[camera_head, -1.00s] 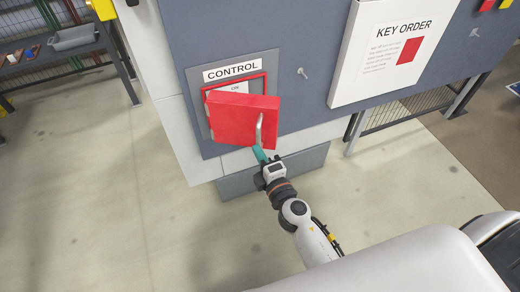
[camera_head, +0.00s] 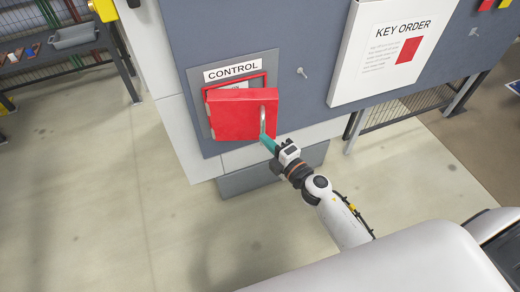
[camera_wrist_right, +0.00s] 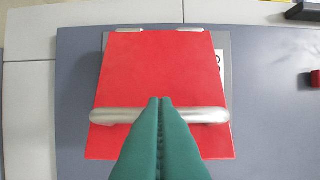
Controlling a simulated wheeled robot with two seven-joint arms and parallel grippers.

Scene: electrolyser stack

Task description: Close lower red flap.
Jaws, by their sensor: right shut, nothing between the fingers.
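The red flap (camera_head: 236,118) stands partly open in front of its red frame below the CONTROL label (camera_head: 231,71). Its hinge side is on the left, and a metal handle (camera_head: 263,121) runs along its right side. My right gripper (camera_head: 265,139) is shut and empty, with its teal fingertips at the lower end of the handle. In the right wrist view the red flap (camera_wrist_right: 155,70) fills the middle, and the shut fingers (camera_wrist_right: 160,102) overlap its metal handle (camera_wrist_right: 205,115); whether they touch it I cannot tell. My left gripper is not in view.
A white KEY ORDER board (camera_head: 394,50) is mounted right of the flap. A small metal knob (camera_head: 301,72) sticks out between them. A grey bin (camera_head: 74,37) rests on a shelf at the far left. The floor in front is clear.

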